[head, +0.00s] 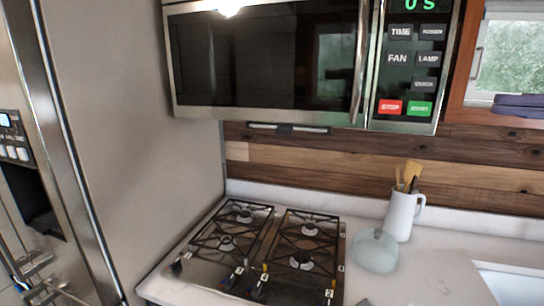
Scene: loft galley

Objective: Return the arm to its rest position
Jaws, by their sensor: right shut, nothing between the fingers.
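Only a small dark tip of my right gripper (364,302) shows, at the bottom edge of the head view, over the white counter just right of the stove. It is shut and holds nothing. The rest of my right arm is out of the picture. I cannot make out my left gripper.
A gas stove (216,275) is set in the white counter (425,280). A shut microwave (265,60) hangs above. A steel fridge (75,190) stands left. The sink (510,285) is at right.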

